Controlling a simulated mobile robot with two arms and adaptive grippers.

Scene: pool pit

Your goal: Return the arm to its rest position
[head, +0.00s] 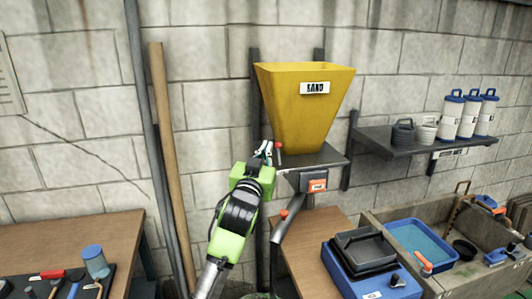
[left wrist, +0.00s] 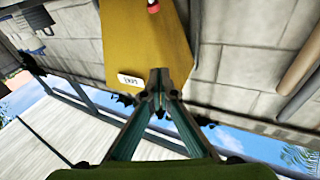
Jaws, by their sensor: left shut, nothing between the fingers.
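My left gripper (head: 265,152) is raised in the middle of the head view, in front of the wall shelf under the yellow hopper (head: 308,105) labelled SAND. It appears close to a small red-tipped lever beside the hopper's base. In the left wrist view, the fingers of my left gripper (left wrist: 158,82) meet at the tips with nothing between them. I cannot tell whether the gripper touches the lever. My right gripper is not in view.
A dark shelf (head: 420,142) with white canisters is on the wall at right. Below are a blue device (head: 365,275) and a stone trough (head: 385,212) with a blue basin (head: 420,245). A wooden table (head: 70,235) with tools is at left. Poles (head: 172,160) lean on the wall.

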